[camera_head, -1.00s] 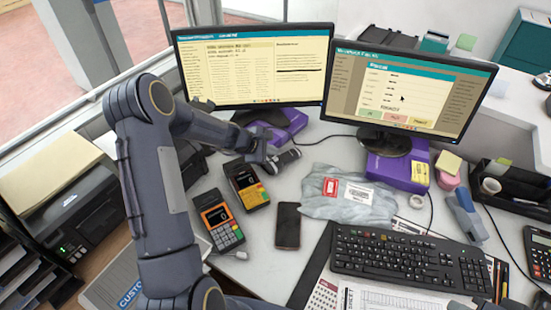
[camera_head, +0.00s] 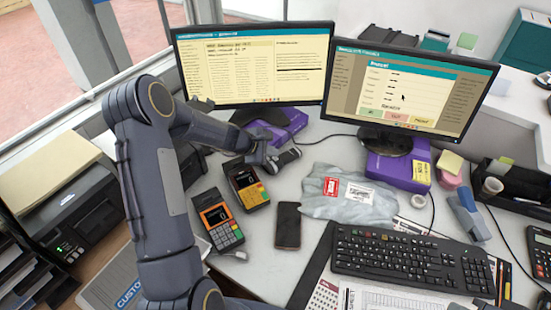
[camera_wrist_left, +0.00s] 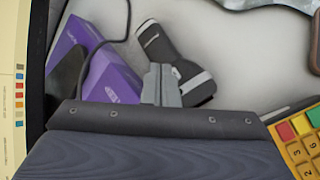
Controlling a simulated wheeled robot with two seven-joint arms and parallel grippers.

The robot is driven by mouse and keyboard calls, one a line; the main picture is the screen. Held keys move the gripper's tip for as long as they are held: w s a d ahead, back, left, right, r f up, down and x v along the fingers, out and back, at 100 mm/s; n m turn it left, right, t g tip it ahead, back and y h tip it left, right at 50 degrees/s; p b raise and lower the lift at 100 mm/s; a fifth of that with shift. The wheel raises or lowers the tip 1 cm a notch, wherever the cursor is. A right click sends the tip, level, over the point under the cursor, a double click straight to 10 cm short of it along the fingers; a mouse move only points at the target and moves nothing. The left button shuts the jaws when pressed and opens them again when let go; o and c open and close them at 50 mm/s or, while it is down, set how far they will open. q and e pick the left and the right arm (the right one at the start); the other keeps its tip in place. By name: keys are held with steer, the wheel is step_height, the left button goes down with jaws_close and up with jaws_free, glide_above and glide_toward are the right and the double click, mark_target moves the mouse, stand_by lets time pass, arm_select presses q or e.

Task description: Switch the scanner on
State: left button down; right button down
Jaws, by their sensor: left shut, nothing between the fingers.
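A black and light-grey handheld device (camera_head: 287,159), which looks like the scanner, lies on the counter in front of the left monitor. It also shows in the left wrist view (camera_wrist_left: 160,47), partly hidden by my fingers. My left gripper (camera_head: 268,160) is shut and empty, just left of the device in the head view. In the left wrist view its closed fingertips (camera_wrist_left: 160,83) overlap the device's near end. I cannot tell whether they touch it. No switch or lit lamp on the device is clear. My right gripper is not in view.
Two card terminals (camera_head: 248,184) (camera_head: 219,220) and a phone (camera_head: 288,226) lie near my left arm. A grey parcel bag (camera_head: 345,207) lies to the right. Purple boxes (camera_head: 290,122) (camera_head: 400,168) stand by the monitors. A keyboard (camera_head: 405,258) lies in front.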

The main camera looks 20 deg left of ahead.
mark_target(272, 159)
arm_select(q)
steer(key=shift+f+b, duration=0.6)
steer(key=shift+b, duration=0.1)
stand_by(0.6)
steer(key=shift+r, duration=0.15)
steer(key=shift+r+p, duration=0.7)
steer(key=shift+r, duration=0.05)
steer(key=shift+r, duration=0.15)
step_height(272, 159, up, 6)
steer(key=p, duration=0.4)
